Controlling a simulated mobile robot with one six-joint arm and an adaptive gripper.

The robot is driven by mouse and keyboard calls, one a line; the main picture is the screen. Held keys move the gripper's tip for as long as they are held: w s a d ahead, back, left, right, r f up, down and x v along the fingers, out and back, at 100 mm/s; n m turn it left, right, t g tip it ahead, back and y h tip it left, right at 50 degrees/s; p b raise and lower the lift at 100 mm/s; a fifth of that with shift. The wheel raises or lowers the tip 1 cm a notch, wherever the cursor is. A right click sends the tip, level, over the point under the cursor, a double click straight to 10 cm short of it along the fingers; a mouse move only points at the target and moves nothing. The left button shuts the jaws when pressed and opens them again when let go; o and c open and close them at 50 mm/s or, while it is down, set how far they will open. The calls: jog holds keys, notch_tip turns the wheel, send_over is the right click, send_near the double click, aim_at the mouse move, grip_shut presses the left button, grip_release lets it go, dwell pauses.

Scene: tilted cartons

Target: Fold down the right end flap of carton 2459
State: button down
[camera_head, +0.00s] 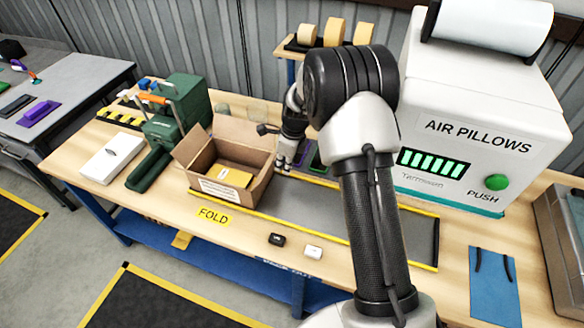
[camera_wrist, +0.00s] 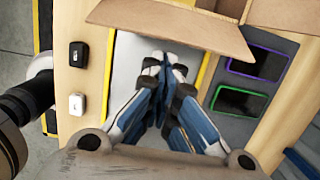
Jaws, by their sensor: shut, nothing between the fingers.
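An open brown carton (camera_head: 262,183) sits at the left end of the grey strip on the bench, with a white label on its front that is too small to read. A yellow box (camera_head: 231,176) lies inside it. Its left flap (camera_head: 187,149) stands up and leans outward. My gripper (camera_head: 283,166) points down just right of the carton, close to its right end. In the wrist view my gripper (camera_wrist: 164,66) is shut and empty, with the carton flaps (camera_wrist: 180,22) just beyond the fingertips. Whether the fingers touch the flap I cannot tell. The right flap is mostly hidden in the head view.
A green machine (camera_head: 179,112) stands behind and left of the carton. The large white air-pillow machine (camera_head: 478,130) stands at the right. Small black (camera_head: 277,239) and white (camera_head: 313,252) items lie at the front edge. The grey strip (camera_head: 310,203) is clear right of the carton.

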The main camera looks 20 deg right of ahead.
jog(key=shift+w+a+r, duration=0.3)
jog(key=shift+a, duration=0.1)
jog(key=shift+r, duration=0.1)
jog(key=shift+w+a+r+g+h+p, duration=0.15)
jog(key=shift+a+g+h+p, duration=0.15)
jog(key=shift+p, duration=0.35)
jog(key=shift+w+r+p, duration=0.1)
jog(key=shift+r+p, duration=0.05)
jog(key=shift+p, duration=0.25)
